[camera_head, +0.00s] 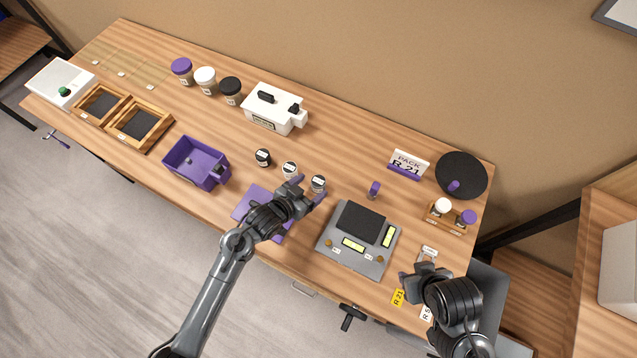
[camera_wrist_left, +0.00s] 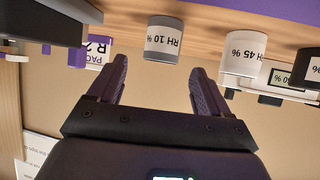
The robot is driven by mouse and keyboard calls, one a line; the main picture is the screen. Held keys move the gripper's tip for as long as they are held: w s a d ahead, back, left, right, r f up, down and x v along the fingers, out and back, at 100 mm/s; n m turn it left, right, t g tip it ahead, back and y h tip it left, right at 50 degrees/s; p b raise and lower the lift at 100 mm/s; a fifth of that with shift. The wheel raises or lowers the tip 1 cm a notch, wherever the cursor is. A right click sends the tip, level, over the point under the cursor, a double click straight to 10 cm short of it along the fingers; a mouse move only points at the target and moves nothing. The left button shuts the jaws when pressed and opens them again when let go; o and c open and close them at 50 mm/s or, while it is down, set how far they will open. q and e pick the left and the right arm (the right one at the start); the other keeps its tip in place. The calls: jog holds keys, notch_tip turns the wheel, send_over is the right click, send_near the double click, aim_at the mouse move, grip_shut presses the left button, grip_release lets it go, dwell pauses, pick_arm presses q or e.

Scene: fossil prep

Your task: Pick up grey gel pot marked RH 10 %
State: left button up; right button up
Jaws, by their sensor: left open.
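The grey gel pot marked RH 10 % (camera_wrist_left: 164,42) stands upright in the left wrist view, in line with the gap between my left fingertips. It also shows in the head view (camera_head: 318,182), at the right end of a short row of pots. My left gripper (camera_head: 309,190) is open, with a finger to either side of the line to the grey pot; it also shows in the left wrist view (camera_wrist_left: 160,72). The pot lies just beyond the fingertips and is not gripped. My right gripper (camera_head: 414,272) is near the table's front right; its jaw opening is unclear.
The white RH 45 % pot (camera_wrist_left: 243,52) stands beside the grey one, with a black-labelled pot (camera_head: 263,157) further left. A purple mat (camera_head: 246,203) lies under my left arm. A grey scale-like device (camera_head: 345,262) is to the right. A purple bin (camera_head: 180,172) stands left.

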aim_at(318, 184)
pick_arm(q)
jog(key=shift+x, duration=1.3)
jog(key=c, duration=1.1)
jog(key=shift+c, duration=0.3)
jog(key=shift+r, duration=0.15)
